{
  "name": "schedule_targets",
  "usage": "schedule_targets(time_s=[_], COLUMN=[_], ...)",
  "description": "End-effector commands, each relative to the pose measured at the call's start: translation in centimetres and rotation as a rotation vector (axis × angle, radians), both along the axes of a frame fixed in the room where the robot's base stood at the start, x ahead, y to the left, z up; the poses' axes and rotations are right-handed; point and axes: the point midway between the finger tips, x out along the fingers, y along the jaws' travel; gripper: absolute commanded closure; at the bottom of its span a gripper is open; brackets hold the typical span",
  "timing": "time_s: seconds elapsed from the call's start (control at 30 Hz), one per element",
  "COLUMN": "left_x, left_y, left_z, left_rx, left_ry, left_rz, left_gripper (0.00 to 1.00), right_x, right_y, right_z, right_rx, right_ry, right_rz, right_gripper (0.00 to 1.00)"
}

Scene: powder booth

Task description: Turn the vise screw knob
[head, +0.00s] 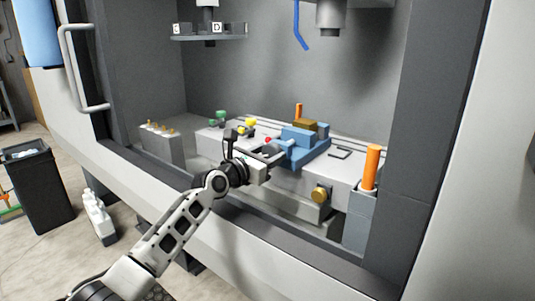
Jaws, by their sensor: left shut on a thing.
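The blue vise (298,137) sits on the grey machine table inside the booth, with a brownish-gold block (305,125) at its top. My left arm reaches in from the lower left. My left gripper (272,157) is at the vise's left, screw end, shut on the vise screw knob. The knob itself is mostly hidden by the fingers and too small to make out. A small red ball (267,140) shows just behind the gripper. My right gripper is not in view.
A gold knob (319,194) is on the table's front. An orange cylinder (371,166) stands on a grey block at the right. Green and yellow parts (250,122) lie behind the gripper. A grey holder (160,143) stands at the left. The booth's front sill runs below my arm.

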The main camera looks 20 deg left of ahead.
Motion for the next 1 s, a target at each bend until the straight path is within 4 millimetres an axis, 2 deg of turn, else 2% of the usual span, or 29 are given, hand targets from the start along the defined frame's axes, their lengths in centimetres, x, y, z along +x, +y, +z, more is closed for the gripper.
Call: schedule_targets(time_s=[1.0], left_x=[-0.13], left_y=[-0.3], left_z=[-0.48], left_rx=[0.886], left_ry=[-0.319], left_rz=[0.0], left_gripper=[0.73], right_x=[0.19], right_y=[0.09], right_z=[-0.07], right_rx=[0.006], right_ry=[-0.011], right_rz=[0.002], right_gripper=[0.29])
